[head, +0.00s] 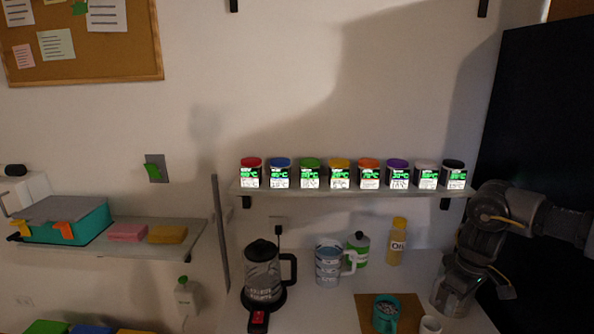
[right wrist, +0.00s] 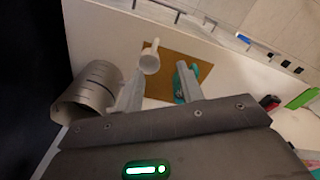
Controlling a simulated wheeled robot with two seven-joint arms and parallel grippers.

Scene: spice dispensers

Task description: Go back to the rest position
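My right arm comes in from the right edge in the head view. Its gripper (head: 503,288) hangs over the right end of the counter. In the right wrist view the two fingers of the right gripper (right wrist: 160,88) stand apart with nothing held between them. A white scoop-like cup (right wrist: 150,60) and a teal mug (right wrist: 181,76) lie beyond the fingertips; the mug is partly hidden by one finger. My left gripper is in neither view.
A grey ribbed canister (right wrist: 92,92) stands close to the right gripper. A brown board (head: 366,312) bears the teal mug (head: 386,314). Several spice jars line the shelf (head: 300,190) above. A dark panel (head: 545,120) rises at right.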

